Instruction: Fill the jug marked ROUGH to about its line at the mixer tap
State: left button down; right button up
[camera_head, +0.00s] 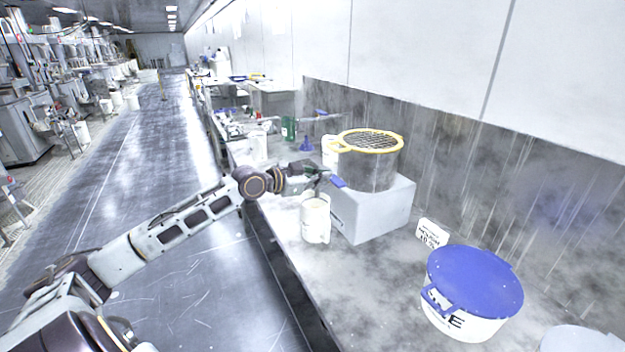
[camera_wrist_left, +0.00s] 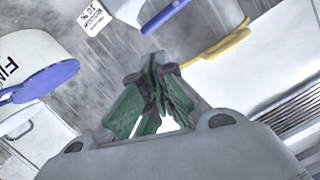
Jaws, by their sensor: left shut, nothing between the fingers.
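A white jug (camera_head: 316,222) stands on the bench, close in front of the pale block under the mixer. Its marking and liquid level cannot be read. The mixer is a grey drum (camera_head: 368,170) with a yellow-rimmed grate (camera_head: 370,141) on top. A blue tap lever (camera_head: 338,182) sticks out low on its left side. My left gripper (camera_head: 324,173) is shut and empty, above the jug and close to the lever; I cannot tell if they touch. Its green fingers (camera_wrist_left: 158,75) meet at the tips in the wrist view. My right gripper is not in view.
A white tub with a blue lid (camera_head: 474,283) stands at the right; its lettering FIN shows in the wrist view (camera_wrist_left: 22,45). A small printed card (camera_head: 432,233) stands behind it. Bottles and a blue funnel (camera_head: 306,144) stand farther back.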

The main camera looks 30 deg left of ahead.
pick_arm(q)
jog(key=b+v, duration=0.1)
jog(key=v, duration=0.2)
jog(key=shift+s, duration=0.15)
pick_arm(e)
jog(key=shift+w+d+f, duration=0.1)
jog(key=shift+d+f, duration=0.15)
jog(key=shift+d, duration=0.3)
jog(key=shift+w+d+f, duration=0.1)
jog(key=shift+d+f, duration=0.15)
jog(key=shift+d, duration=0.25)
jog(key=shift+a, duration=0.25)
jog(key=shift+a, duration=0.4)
pick_arm(q)
jog(key=shift+r, duration=0.1)
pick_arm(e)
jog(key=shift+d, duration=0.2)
